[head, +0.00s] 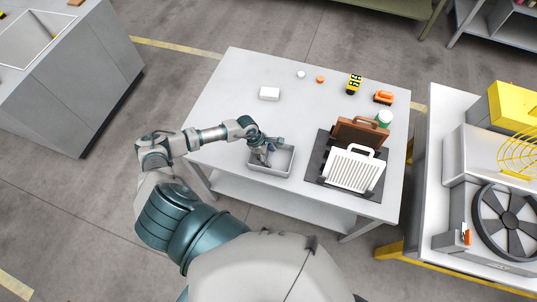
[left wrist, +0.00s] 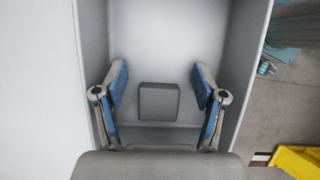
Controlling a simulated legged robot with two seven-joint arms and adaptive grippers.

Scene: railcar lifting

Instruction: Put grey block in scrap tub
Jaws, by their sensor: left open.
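The scrap tub (head: 283,164) is a grey open box near the front edge of the white table. My left gripper (head: 264,156) is over the tub, pointing down into it. In the left wrist view the grey block (left wrist: 158,101) appears to lie on the tub's floor, near one end wall. My left gripper (left wrist: 160,88) is open, with one blue-padded finger on each side of the block and a gap to both. The tub's walls (left wrist: 244,60) stand outside the fingers. In the head view the gripper hides the block. My right gripper is not in view.
A dark mat (head: 314,168) right of the tub bears a white ribbed panel (head: 352,172) and a brown framed piece (head: 361,132). Small orange and yellow items (head: 383,97) lie at the back right. The table's left side is clear.

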